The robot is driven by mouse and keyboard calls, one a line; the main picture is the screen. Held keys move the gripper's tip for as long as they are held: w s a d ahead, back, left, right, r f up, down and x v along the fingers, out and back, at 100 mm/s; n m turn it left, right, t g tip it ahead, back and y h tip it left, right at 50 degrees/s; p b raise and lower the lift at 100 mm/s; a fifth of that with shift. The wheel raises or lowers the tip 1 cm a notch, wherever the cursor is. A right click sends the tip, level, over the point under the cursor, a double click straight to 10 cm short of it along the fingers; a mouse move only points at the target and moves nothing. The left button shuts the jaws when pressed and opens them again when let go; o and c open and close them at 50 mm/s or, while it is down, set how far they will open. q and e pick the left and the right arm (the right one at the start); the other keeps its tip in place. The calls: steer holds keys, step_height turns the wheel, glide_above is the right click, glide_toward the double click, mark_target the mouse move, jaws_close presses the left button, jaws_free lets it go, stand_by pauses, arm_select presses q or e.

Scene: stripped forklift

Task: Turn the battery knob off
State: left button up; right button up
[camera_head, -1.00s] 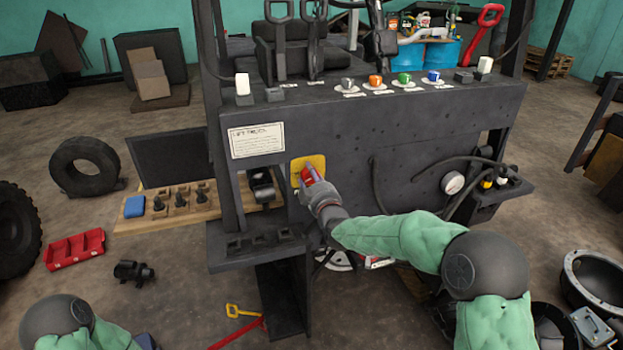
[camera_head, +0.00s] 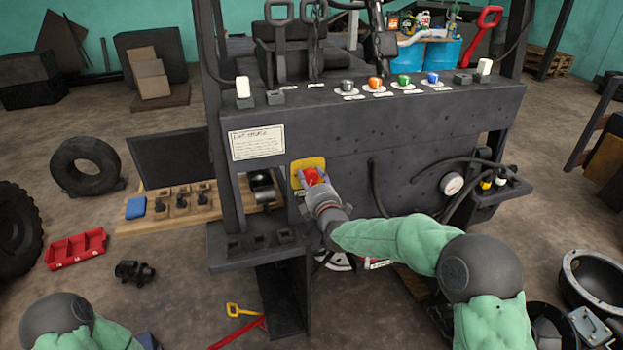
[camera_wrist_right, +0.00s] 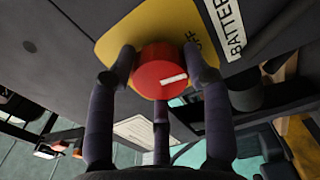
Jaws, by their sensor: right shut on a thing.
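The battery knob is a red round knob (camera_head: 312,178) on a yellow plate (camera_head: 298,164) on the front of the dark forklift panel (camera_head: 400,143). In the right wrist view the red knob (camera_wrist_right: 160,72) has a white mark on its face, pointing right and slightly up. The yellow plate (camera_wrist_right: 150,22) carries the letters "OFF", partly hidden by a finger, beside a "BATTERY" label (camera_wrist_right: 226,28). My right gripper (camera_head: 318,188) is shut on the knob, with its fingers around the rim (camera_wrist_right: 162,85). My left gripper is out of view; only part of my left arm shows at the lower left.
A white notice (camera_head: 257,142) is left of the plate. A ledge with sockets (camera_head: 255,248) juts out below. Black hoses and a gauge (camera_head: 452,184) are at the right. Colored knobs line the panel top. A red tray (camera_head: 76,248) and tires lie on the floor.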

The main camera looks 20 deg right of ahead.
steer(key=shift+n, duration=1.1)
steer(key=shift+a, duration=0.1)
steer(key=o, duration=1.1)
steer(key=shift+o, duration=0.2)
steer(key=shift+s, duration=0.6)
steer(key=s, duration=1)
steer(key=shift+s+d, duration=0.2)
steer(key=shift+s, duration=0.2)
steer(key=shift+f, duration=0.1)
